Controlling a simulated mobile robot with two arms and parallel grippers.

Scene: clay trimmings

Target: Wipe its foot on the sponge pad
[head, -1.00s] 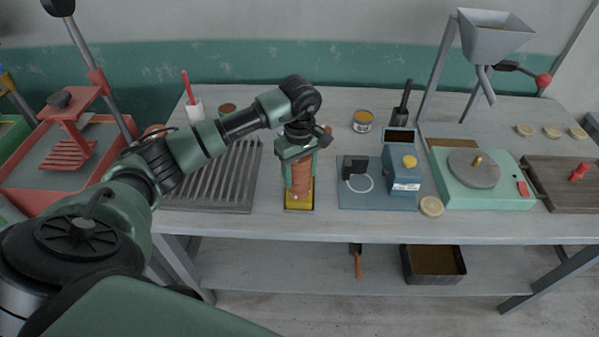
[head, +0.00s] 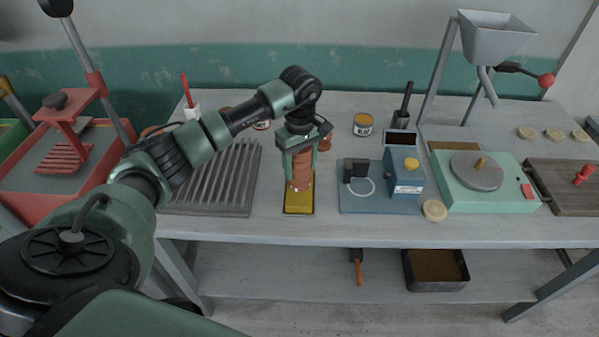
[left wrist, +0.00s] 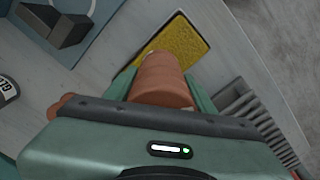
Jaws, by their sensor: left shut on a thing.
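My left gripper (head: 302,160) is shut on a reddish-brown clay pot (head: 301,178), held upright with its foot down. The yellow sponge pad (head: 299,203) lies in a dark, narrow tray at the table's front edge. The pot's foot is over the back part of the pad; I cannot tell whether it touches. In the left wrist view, the pot (left wrist: 161,80) sticks out past the gripper and overlaps the near end of the sponge pad (left wrist: 182,42). My right gripper is not in view.
A ribbed grey rack (head: 215,180) stands close to the left of the pad. A blue-grey device (head: 403,172) on a flat base stands to the right, and a green turntable unit (head: 482,183) beyond it. A round tin (head: 363,124) stands farther back.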

